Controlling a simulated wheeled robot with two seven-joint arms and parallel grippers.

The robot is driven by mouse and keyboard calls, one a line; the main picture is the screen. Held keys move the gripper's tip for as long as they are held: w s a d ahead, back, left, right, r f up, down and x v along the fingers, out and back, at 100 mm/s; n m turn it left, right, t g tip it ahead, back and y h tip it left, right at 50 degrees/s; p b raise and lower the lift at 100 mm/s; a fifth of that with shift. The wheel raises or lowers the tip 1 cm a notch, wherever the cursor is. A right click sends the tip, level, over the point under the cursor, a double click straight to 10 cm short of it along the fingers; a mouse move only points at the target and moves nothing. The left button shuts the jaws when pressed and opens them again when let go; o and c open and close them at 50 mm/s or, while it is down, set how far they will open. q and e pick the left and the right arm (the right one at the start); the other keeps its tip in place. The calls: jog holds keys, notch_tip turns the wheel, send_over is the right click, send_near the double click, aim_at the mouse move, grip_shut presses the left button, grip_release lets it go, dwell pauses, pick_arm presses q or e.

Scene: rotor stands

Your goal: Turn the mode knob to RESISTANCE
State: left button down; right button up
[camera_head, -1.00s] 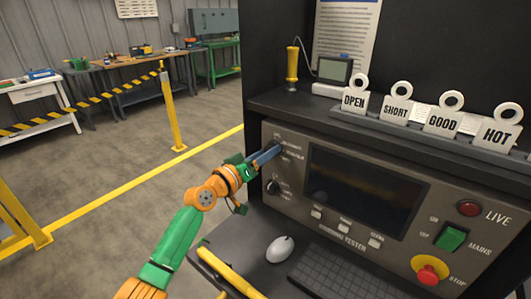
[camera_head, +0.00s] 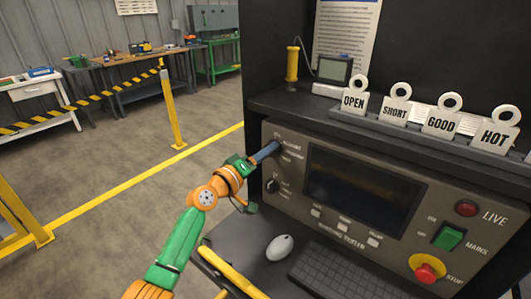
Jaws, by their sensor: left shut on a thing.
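The tester's front panel (camera_head: 400,235) faces me. My left gripper (camera_head: 276,147) is at its upper left knob position, beside small printed labels too small to read surely. The gripper is shut on the mode knob there, which its fingers hide, so the pointer's setting cannot be told. A second dark knob (camera_head: 271,186) shows below it, free of the gripper. The tester's screen (camera_head: 360,187) is dark. My right gripper is not in view.
A mouse (camera_head: 280,247) and keyboard (camera_head: 345,277) lie on the desk below the panel. A yellow bar (camera_head: 228,270) lies at the desk's left. A red stop button (camera_head: 427,268) and green switch (camera_head: 448,237) are at right. Tags OPEN, SHORT, GOOD and HOT (camera_head: 496,135) stand above.

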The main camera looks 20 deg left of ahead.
pick_arm(q)
jog(key=c, duration=0.8)
grip_release()
jog(key=o, duration=0.4)
jog(key=shift+w+d, duration=0.1)
jog(key=shift+d, duration=0.05)
jog(key=shift+o, duration=0.2)
jog(key=v, duration=0.7)
jog(key=shift+f, duration=0.1)
